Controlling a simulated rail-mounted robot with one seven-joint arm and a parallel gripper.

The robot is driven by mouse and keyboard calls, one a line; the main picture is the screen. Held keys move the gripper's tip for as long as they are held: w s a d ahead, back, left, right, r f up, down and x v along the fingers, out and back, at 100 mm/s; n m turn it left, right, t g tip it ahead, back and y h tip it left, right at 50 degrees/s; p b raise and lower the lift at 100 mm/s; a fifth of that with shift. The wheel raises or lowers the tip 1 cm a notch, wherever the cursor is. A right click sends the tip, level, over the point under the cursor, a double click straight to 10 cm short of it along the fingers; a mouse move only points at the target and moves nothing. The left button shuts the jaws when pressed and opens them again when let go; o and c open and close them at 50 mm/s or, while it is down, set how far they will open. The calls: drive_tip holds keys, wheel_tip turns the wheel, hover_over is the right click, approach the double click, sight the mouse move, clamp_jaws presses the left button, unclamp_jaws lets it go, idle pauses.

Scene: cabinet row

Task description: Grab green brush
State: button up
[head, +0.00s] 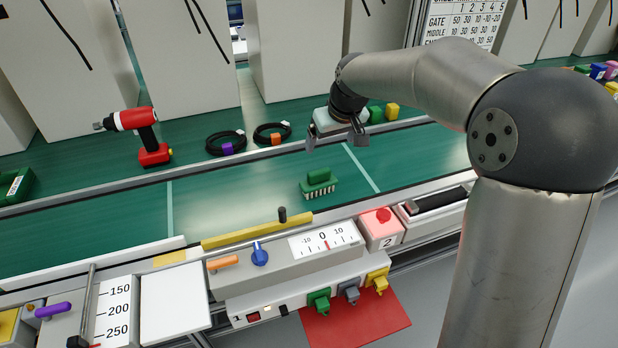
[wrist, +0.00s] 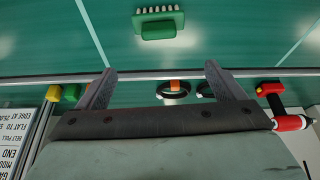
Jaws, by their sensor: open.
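A red drill (head: 150,135) and two black cable coils, one with a purple tag (head: 227,146) and one with an orange tag (head: 273,135), lie behind the belt. A yellow block (head: 392,111) is right of my gripper. A control panel (head: 285,262) lines the front. The belt around the brush is clear.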

approach(320, 171)
drive_tip(key=x, duration=0.5)
drive_tip(key=shift+a+f, duration=0.15)
drive_tip(key=shift+a, duration=0.05)
drive_tip(key=shift+p+x, duration=0.6)
drive_tip(key=shift+x, duration=2.05)
drive_tip(key=shift+d, duration=0.15)
drive_tip(key=c, duration=1.1)
